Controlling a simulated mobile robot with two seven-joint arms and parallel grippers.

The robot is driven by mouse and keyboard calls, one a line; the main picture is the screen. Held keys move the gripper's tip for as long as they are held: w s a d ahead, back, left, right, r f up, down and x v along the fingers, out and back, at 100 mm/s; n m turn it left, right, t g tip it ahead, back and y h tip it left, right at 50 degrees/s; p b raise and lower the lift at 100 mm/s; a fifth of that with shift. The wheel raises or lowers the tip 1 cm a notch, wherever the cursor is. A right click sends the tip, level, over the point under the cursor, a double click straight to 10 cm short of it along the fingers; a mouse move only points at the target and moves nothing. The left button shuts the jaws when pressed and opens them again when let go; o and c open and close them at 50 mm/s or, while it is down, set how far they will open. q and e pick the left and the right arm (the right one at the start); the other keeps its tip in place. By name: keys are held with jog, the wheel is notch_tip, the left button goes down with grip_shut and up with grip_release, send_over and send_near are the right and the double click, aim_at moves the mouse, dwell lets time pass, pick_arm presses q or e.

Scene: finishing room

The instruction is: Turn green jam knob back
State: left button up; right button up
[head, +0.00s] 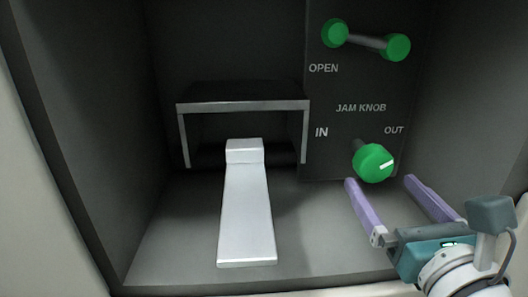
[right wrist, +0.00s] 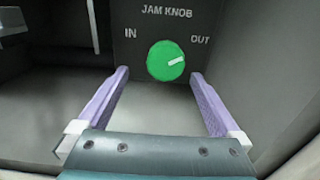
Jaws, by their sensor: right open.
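The green jam knob (head: 373,163) sticks out from the dark panel under the words JAM KNOB, between the labels IN and OUT. Its white mark points right and slightly up, toward OUT. It also shows in the right wrist view (right wrist: 166,61), with the mark toward OUT. My right gripper (head: 382,181) is open, its purple fingers pointing at the panel. In the right wrist view the knob appears between and beyond the fingertips, and nothing is between the fingers. My left gripper is not in view.
A green-ended lever (head: 366,40) is above the knob, beside the word OPEN. To the left, a pale tongue-shaped piece (head: 247,210) comes out from under a dark shelf-like frame (head: 243,105). Recess walls stand close on both sides. Floor left of the pale piece is bare.

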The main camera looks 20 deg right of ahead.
aim_at(380, 170)
jog(key=shift+w+d, duration=0.35)
jog(key=w, duration=0.1)
jog(key=w+d, duration=0.1)
jog(key=shift+w+d, duration=0.2)
jog(key=shift+w, duration=0.1)
jog(key=b+x, duration=0.1)
jog(key=x, duration=0.4)
jog(key=shift+w+a, duration=0.1)
jog(key=shift+w, duration=0.3)
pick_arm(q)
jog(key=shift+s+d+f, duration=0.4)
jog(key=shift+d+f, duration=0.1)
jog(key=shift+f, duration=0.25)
pick_arm(e)
jog(key=shift+c, duration=0.5)
jog(key=c, duration=1.2)
jog(key=shift+c, duration=0.2)
